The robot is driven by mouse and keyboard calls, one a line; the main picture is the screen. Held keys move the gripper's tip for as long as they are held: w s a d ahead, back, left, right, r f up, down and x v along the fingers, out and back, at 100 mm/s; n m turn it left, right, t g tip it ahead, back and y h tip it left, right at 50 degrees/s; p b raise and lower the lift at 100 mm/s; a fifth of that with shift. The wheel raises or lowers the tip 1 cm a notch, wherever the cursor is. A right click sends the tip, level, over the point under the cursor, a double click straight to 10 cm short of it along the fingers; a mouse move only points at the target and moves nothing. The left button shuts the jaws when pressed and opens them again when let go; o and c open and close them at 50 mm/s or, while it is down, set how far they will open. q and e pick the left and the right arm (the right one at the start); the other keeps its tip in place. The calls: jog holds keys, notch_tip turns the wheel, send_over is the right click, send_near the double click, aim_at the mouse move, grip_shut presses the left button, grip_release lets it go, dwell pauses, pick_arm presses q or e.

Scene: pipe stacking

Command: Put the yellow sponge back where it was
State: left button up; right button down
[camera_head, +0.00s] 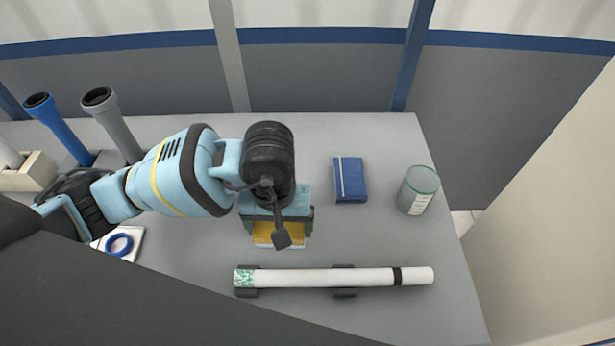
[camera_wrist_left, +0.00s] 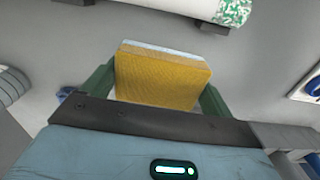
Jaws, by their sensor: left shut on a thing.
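The yellow sponge (camera_head: 264,240) is between the fingers of my left gripper (camera_head: 278,228), partly hidden by my wrist in the head view. In the left wrist view the sponge (camera_wrist_left: 160,80) shows a broad yellow face and a pale blue-white edge. The two green fingers of my left gripper (camera_wrist_left: 157,95) press on its two sides. The sponge is over the grey table (camera_head: 330,235), behind the white pipe in the head view. I cannot tell whether it touches the table. My right gripper is not in view.
A white pipe (camera_head: 345,277) lies on dark supports (camera_head: 344,291) at the front. A blue box (camera_head: 350,180) and a green-rimmed jar (camera_head: 418,190) stand to the right. A blue pipe (camera_head: 60,130), a grey pipe (camera_head: 115,125) and a blue ring (camera_head: 119,244) are at the left.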

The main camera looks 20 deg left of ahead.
pick_arm(q)
jog(key=shift+w+a+f+n, duration=0.1)
jog(key=shift+w+n, duration=0.05)
jog(key=shift+n, duration=0.15)
jog(key=shift+w, duration=0.1)
jog(key=shift+w, duration=0.3)
jog(key=w, duration=0.5)
jog(key=w+a+f, duration=0.1)
jog(key=w, duration=0.9)
jog(key=shift+a+f, duration=0.2)
jog(key=shift+f, duration=2.05)
jog(key=o, duration=0.7)
jog(key=shift+r, duration=0.1)
notch_tip(320, 180, up, 12)
jog(key=shift+r, duration=0.2)
